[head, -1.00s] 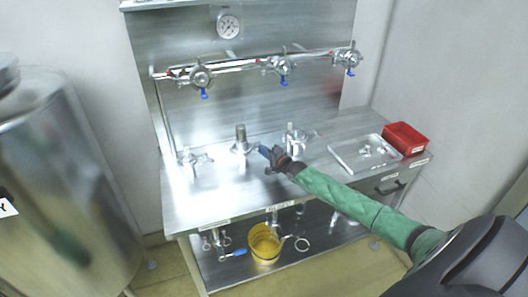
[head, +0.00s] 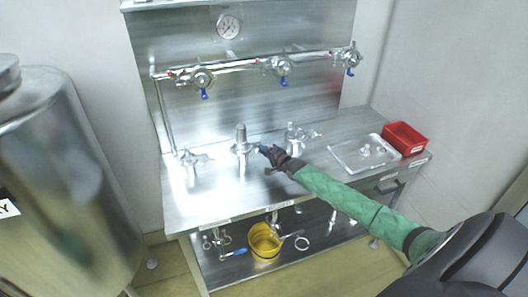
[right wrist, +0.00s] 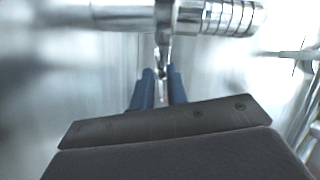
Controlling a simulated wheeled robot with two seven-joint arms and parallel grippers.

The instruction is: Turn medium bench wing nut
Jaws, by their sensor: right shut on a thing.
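Metal clamp fittings stand in a row on the steel bench (head: 215,189): one at left (head: 190,160), a taller one in the middle (head: 241,143) and one at right (head: 294,136). My right gripper (head: 263,149) is at the right side of the middle fitting, low above the bench top. In the right wrist view its blue fingertips (right wrist: 159,88) are shut on a thin metal wing (right wrist: 162,52). The wing juts from a shiny horizontal cylinder (right wrist: 215,17) with a ribbed right end. The dark gripper body hides part of the bench. My left gripper is out of view.
A clear tray (head: 340,159) with small metal parts and a red bin (head: 405,138) are at the right. Valves (head: 203,78) line the back pipe. A large steel tank (head: 65,180) is at left.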

